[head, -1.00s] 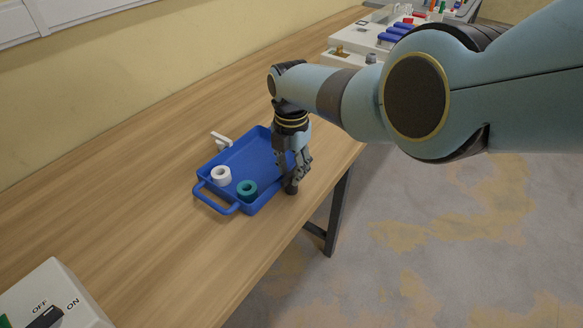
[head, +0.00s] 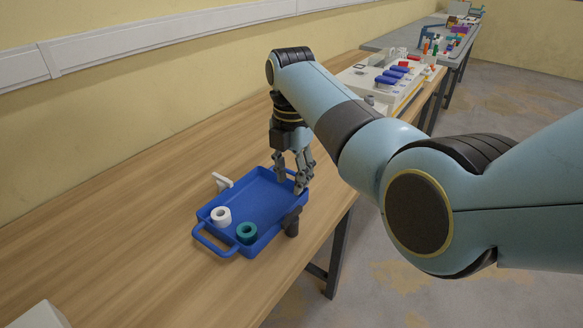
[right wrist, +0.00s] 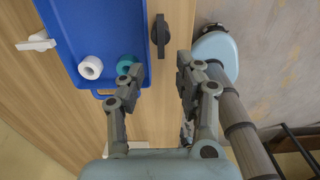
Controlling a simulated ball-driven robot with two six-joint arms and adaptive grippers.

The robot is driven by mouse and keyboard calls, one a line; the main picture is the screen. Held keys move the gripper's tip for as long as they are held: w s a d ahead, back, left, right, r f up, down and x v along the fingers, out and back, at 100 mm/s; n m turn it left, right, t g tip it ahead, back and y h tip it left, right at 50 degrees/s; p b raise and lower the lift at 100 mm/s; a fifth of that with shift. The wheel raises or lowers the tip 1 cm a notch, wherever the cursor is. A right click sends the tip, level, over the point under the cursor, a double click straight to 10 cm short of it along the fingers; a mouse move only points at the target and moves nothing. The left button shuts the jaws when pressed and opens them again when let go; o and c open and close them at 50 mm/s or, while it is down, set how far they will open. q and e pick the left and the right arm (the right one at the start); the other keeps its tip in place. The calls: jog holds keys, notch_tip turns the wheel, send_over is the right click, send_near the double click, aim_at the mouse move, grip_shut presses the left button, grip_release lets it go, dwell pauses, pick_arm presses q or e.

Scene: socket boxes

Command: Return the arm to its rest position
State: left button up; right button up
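My right gripper (head: 294,186) hangs above the right edge of the blue tray (head: 208,240), on an arm that comes in from the right. In the right wrist view its two fingers (right wrist: 156,82) are spread apart with nothing between them. A dark grey handle-like piece (head: 292,222) stands on the table against the tray's right side, below the gripper. It also shows in the right wrist view (right wrist: 160,36), clear of the fingertips. My left gripper is not in view.
A white roll (head: 221,217) and a teal roll (head: 247,233) sit in the tray. A white handle-like piece (head: 222,182) lies by its far left side. Boxes with blue parts (head: 390,78) stand farther along the table. Bare wood lies left of the tray.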

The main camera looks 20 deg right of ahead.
jog(key=shift+r, duration=0.9)
jog(key=s+d+f+m+g+b, duration=0.1)
jog(key=s+d+f+g+b, duration=0.15)
jog(key=s+f, duration=0.85)
jog(key=s+d+f+g+b, duration=0.15)
jog(key=s+f+b, duration=0.25)
jog(key=s+f, duration=0.7)
jog(key=s+d+f+m+b, duration=0.3)
jog(key=s+d+f+m, duration=0.15)
jog(key=s+f, duration=0.7)
jog(key=s+d+f+m+t+h+b, duration=0.1)
jog(key=s+d+f+m+b, duration=0.35)
jog(key=s+f, duration=0.75)
jog(key=s+d+f+m+b, duration=0.2)
jog(key=s+f+m, duration=0.5)
jog(key=s+f, duration=0.5)
jog(key=w+m+t, duration=0.1)
jog(key=m, duration=0.2)
jog(key=w+m+t, duration=0.1)
jog(key=m, duration=0.1)
jog(key=w+m+t+p, duration=0.1)
jog(key=m, duration=0.2)
jog(key=shift+w+d+r+m+t, duration=0.1)
jog(key=shift+d+r+m+t, duration=0.2)
jog(key=shift+r+t, duration=0.1)
